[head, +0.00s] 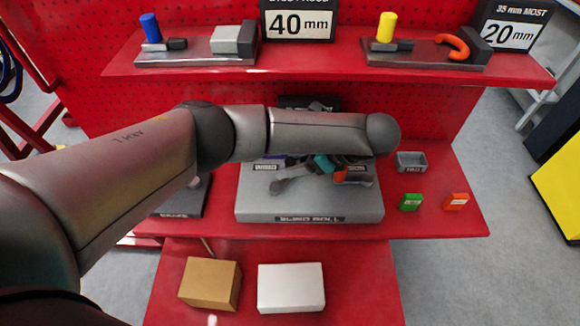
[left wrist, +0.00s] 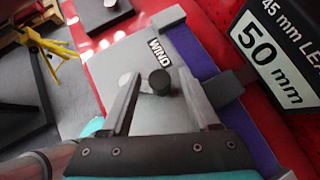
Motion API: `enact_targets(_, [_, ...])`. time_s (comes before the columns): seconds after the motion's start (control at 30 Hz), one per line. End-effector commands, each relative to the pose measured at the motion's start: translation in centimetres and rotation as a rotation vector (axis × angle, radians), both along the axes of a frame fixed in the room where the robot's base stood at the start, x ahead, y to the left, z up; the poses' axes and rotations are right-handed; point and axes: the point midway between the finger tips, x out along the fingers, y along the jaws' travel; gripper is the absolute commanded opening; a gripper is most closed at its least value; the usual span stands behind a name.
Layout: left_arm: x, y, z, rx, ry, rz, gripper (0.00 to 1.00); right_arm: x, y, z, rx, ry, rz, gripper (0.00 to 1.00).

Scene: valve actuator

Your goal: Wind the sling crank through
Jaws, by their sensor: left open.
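My left gripper (left wrist: 160,73) is open in the left wrist view. A short black knob (left wrist: 159,83) shows between its two fingers, with a visible gap on each side; I cannot tell how deep it sits between them. Behind it is a grey plate (left wrist: 118,66) marked WIND, with a purple strap (left wrist: 196,58) along its right side. In the head view my left arm crosses over the grey bench unit (head: 310,205) and hides much of it. My right gripper is not in view.
Brown (head: 208,284) and white (head: 291,288) boxes sit lower in front. A red shelf (head: 330,72) with fixtures runs above. A 50 mm sign (left wrist: 270,60) stands near my left gripper.

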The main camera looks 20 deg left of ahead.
Motion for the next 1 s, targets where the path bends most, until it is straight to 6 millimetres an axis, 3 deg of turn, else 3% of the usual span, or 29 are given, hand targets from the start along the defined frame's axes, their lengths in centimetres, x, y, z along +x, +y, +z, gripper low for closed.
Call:
enact_targets(0.4, [0.08, 0.58, -0.54, 0.000, 0.000, 0.000, 0.61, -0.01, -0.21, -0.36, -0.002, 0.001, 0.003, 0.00])
enact_targets(0.9, [0.08, 0.56, -0.54, 0.000, 0.000, 0.000, 0.05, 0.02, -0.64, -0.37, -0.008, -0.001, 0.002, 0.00])
enact_targets(1.0, [0.09, 0.56, -0.54, 0.000, 0.000, 0.000, 0.00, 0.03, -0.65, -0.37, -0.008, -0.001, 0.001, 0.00])
